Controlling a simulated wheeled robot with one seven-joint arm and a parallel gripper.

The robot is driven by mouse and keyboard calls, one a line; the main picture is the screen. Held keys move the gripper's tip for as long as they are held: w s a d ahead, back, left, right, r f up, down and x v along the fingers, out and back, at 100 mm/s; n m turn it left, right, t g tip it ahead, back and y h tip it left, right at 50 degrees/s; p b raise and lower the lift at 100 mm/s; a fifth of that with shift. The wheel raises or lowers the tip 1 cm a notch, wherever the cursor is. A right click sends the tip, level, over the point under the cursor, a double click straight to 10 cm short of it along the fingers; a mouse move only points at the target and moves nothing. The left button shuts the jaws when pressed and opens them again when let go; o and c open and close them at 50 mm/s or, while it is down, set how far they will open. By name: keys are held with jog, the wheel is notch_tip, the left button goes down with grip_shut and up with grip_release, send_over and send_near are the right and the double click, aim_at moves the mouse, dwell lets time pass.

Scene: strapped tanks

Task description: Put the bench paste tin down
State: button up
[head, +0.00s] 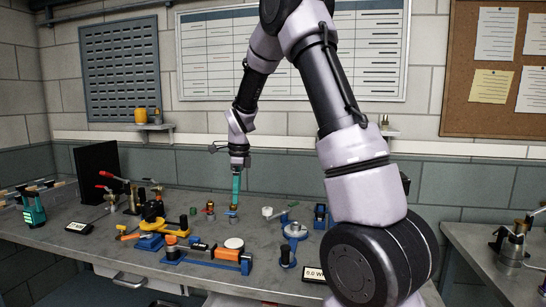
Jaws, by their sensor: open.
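My gripper (236,202) is at the end of my arm, pointing straight down over the rear middle of the bench. Its long teal fingers look narrow from this side. A small gold-and-blue piece (232,212) stands on the bench right under the fingertips. I cannot tell whether the fingers touch it. It is too small to tell if this is the bench paste tin. A small round white-topped piece (267,212) stands to its right, and a small red-and-brass piece (210,209) to its left. No label for the tin is readable.
The grey bench (85,248) holds several fixtures. Red-handled valves (112,183) and a black panel (97,168) stand left. My upper arm hides part of the right side.

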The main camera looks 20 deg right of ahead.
jog(key=s+d+r+n+t+y, duration=0.1)
jog(key=s+d+r+n+t, duration=0.2)
jog(key=s+r+n, duration=0.9)
jog(key=s+r+n+t, duration=0.1)
jog(key=s+r+n, duration=0.2)
jog(key=s, duration=0.5)
jog(key=s+d+r+n+t, duration=0.1)
jog(key=s+r+n+t, duration=0.1)
jog(key=s+r, duration=0.3)
jog(key=s, duration=0.3)
jog(key=shift+s+d+r+n, duration=0.25)
jog(key=shift+n, duration=0.15)
